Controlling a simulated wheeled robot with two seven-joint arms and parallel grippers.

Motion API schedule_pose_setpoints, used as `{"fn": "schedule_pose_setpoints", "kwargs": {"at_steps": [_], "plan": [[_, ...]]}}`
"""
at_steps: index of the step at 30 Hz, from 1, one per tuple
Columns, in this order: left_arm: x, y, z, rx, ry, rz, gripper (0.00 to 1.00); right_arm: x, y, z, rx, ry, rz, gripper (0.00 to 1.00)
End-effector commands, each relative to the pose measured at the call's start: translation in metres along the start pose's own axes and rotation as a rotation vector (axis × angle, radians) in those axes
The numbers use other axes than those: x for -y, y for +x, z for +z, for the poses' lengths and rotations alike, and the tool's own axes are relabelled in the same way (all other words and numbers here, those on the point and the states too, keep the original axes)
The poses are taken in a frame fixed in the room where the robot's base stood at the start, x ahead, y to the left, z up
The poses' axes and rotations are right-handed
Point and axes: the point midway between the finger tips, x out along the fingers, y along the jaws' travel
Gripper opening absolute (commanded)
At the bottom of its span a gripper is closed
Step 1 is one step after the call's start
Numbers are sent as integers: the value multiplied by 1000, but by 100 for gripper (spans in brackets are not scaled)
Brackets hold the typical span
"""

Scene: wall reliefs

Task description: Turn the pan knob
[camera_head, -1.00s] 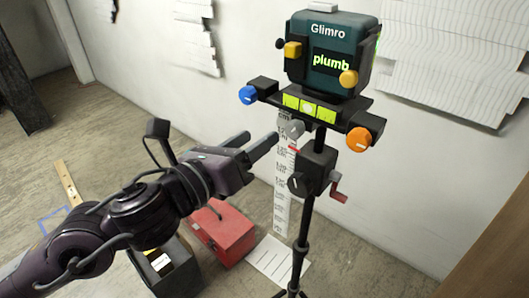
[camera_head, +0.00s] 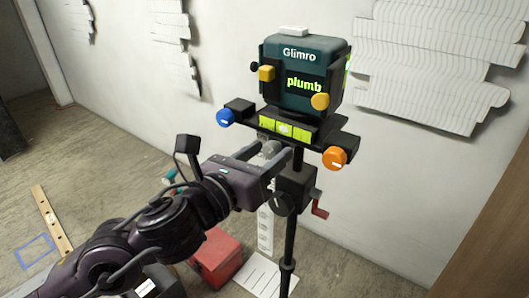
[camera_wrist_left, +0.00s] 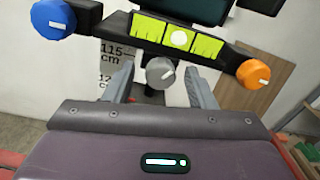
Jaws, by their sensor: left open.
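A tripod-mounted device (camera_head: 305,75) labelled "Glimro" shows the green word "plumb". Below its level plate sits a grey knob with a pale line on its face. It shows in the left wrist view (camera_wrist_left: 160,73), between my two fingers and below the green level strip; I cannot tell whether they touch it. A blue knob (camera_head: 226,117) is on the left end of the plate and an orange knob (camera_head: 335,158) on the right. No label names the pan knob. My left gripper (camera_head: 272,151) is open, its fingers pointing at the grey knob and partly hiding it.
A red crank (camera_head: 319,205) sticks out right of the tripod head, below the plate. A red toolbox (camera_head: 216,258), a paper sheet (camera_head: 263,276) and a wooden strip (camera_head: 52,220) lie on the floor. White wall reliefs (camera_head: 435,60) hang behind.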

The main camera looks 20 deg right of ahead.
Motion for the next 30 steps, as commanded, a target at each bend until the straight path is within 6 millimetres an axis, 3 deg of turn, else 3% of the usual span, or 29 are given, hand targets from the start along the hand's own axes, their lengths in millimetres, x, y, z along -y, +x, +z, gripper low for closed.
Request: {"fn": "schedule_pose_setpoints", "kwargs": {"at_steps": [3,13,22,30], "plan": [[0,0,0,0,0,0,48,0,0,0,0,0,0,0],[0,0,0,0,-1,0,6,0,0,0,0,0,0,0],[0,0,-1,2,-44,0,6,0,3,0,0,1,0,0],[0,0,-2,9,-213,-3,6,1,10,0,9,1,0,0]]}}
